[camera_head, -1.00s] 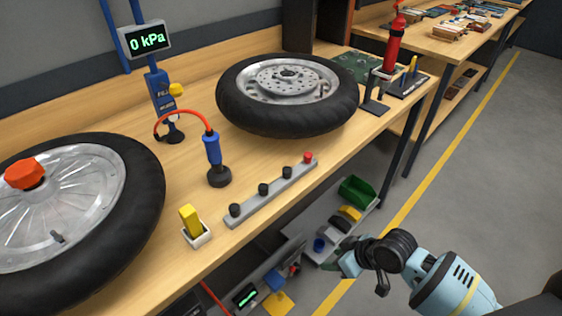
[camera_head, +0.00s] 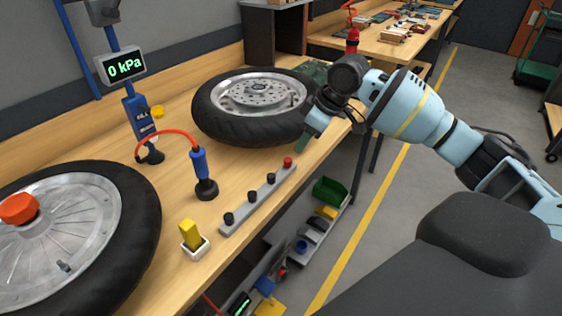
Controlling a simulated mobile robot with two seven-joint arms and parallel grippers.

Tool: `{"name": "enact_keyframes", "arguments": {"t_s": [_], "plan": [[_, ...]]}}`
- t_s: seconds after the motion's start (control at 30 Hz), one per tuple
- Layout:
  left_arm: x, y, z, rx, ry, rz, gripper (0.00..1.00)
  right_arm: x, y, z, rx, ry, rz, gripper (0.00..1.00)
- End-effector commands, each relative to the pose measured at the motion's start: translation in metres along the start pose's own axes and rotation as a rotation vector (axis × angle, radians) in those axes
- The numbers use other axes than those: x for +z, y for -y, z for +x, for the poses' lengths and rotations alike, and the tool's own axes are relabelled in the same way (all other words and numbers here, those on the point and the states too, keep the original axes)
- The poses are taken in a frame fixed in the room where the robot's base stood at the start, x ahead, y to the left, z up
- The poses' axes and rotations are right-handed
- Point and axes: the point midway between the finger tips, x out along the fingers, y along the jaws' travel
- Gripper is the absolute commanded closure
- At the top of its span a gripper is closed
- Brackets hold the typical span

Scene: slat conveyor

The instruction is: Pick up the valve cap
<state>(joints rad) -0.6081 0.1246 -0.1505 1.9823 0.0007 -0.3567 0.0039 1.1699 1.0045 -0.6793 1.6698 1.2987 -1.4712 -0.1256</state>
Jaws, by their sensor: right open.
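A grey rail (camera_head: 258,203) lies along the front edge of the bench with several small caps standing on it. Black caps (camera_head: 252,196) stand along it and a red cap (camera_head: 288,162) is at its far end. I cannot tell which one is the valve cap. A small dark valve stem (camera_head: 65,266) shows on the left wheel (camera_head: 141,222). My right gripper (camera_head: 308,136) is open and empty, above the bench's front edge beside the far wheel (camera_head: 222,127), beyond the red cap and apart from it. My left gripper is out of view.
A blue inflator handle (camera_head: 200,168) with a red hose stands behind the rail. A yellow block (camera_head: 190,234) in a white holder is at its near end. A pressure display (camera_head: 125,66) reads 0 kPa. A green bin (camera_head: 330,190) sits on a lower shelf.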

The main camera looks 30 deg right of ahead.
Motion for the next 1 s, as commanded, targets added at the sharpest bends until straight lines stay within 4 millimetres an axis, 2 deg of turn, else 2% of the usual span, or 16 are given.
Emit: {"name": "enact_keyframes", "arguments": {"t_s": [0.27, 0.57, 0.83, 1.0], "plan": [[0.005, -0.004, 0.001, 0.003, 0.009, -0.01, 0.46, 0.0, 0.001, 0.025, -0.003, 0.0, -0.001, 0.54], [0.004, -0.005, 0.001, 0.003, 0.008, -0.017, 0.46, -0.002, 0.001, 0.035, -0.001, -0.001, -0.001, 0.54], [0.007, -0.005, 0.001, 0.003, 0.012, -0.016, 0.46, -0.005, 0.001, 0.071, -0.002, 0.0, 0.0, 0.54], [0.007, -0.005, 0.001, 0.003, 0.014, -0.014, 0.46, -0.004, 0.0, 0.079, 0.002, -0.002, -0.001, 0.54]]}}
